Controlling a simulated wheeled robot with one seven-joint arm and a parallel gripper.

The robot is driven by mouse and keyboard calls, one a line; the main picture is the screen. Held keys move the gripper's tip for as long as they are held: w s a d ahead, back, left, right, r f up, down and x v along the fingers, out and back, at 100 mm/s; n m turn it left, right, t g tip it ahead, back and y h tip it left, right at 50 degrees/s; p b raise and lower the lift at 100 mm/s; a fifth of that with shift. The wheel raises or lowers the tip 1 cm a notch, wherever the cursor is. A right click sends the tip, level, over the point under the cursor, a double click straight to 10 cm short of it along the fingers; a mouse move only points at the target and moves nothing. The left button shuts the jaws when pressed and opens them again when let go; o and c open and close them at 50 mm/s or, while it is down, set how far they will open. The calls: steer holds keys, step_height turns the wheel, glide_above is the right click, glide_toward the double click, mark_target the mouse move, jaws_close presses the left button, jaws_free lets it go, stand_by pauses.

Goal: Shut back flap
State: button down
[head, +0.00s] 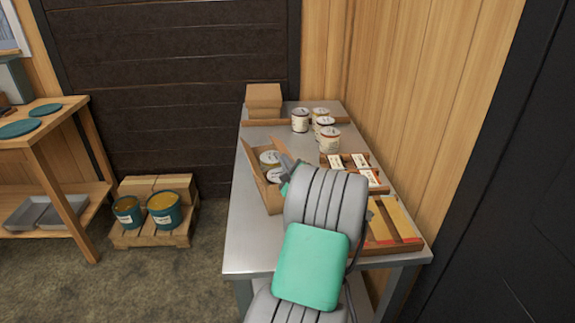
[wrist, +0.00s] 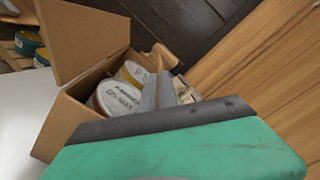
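An open cardboard box (head: 269,196) stands on the metal table, with cans inside it. In the wrist view, the box (wrist: 78,118) has a wide flap (wrist: 82,36) standing up on the left. Two cans (wrist: 117,97) with pale lids show inside. My gripper (head: 285,160) is over the right side of the box in the head view. In the wrist view, my gripper's fingers (wrist: 158,84) lie close together beside the cans, and it looks shut. A narrow brown edge shows by the fingertips; I cannot tell whether they touch it. My arm hides the box's right side in the head view.
Several cans (head: 300,120) and a closed carton (head: 264,98) stand at the back of the table (head: 246,250). Trays with small packs (head: 350,161) line the wooden wall on the right. The table's front left is clear. A pallet with tubs (head: 164,211) is on the floor.

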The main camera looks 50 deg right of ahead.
steer(key=shift+a+f+n, duration=0.15)
steer(key=shift+n, duration=0.25)
steer(key=c, duration=1.6)
jaws_free()
steer(key=shift+c, duration=0.2)
